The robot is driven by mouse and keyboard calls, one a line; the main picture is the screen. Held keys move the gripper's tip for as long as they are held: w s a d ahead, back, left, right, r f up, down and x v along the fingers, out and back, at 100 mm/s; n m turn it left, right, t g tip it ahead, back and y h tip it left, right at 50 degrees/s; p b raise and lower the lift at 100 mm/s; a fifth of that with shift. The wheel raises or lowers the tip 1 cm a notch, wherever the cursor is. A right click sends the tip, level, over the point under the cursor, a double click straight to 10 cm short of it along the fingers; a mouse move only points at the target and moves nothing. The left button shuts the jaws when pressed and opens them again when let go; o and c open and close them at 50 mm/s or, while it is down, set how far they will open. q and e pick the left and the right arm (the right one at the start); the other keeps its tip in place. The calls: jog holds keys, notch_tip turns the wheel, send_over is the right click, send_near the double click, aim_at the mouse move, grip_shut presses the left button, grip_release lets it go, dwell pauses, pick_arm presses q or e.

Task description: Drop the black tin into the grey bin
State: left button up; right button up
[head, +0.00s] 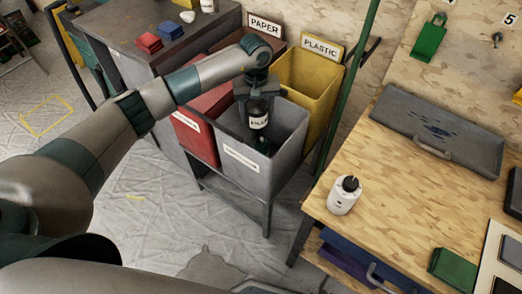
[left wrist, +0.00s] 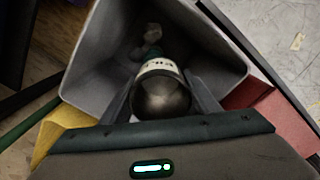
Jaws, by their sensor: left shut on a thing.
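My left gripper (head: 257,92) is shut on the black tin (head: 258,112), a dark cylinder with a white label band. It holds the tin over the mouth of the grey bin (head: 250,170). In the left wrist view the tin (left wrist: 162,98) sits between the fingers of my left gripper (left wrist: 163,100), with the open grey bin (left wrist: 95,60) around and beyond it. A few small items lie at the bottom of the bin, too dim to name. My right gripper is not in view.
A red bin (head: 195,135) stands left of the grey one, and a yellow bin (head: 308,82) behind it. A dark cabinet (head: 115,40) is at the left. A wooden workbench (head: 390,200) at the right holds a white bottle (head: 344,195) and a grey tray (head: 440,130).

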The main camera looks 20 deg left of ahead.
pick_arm(q)
jog(key=o, duration=1.1)
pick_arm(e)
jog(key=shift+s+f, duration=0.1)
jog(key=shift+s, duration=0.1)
pick_arm(q)
jog(key=shift+o, duration=0.2)
jog(key=shift+r, duration=0.8)
notch_tip(320, 180, up, 16)
jog(key=b, duration=0.3)
jog(key=shift+b, duration=0.35)
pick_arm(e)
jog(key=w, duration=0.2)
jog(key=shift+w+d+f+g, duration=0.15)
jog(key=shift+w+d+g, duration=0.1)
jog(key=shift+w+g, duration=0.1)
pick_arm(q)
jog(key=shift+f, duration=0.15)
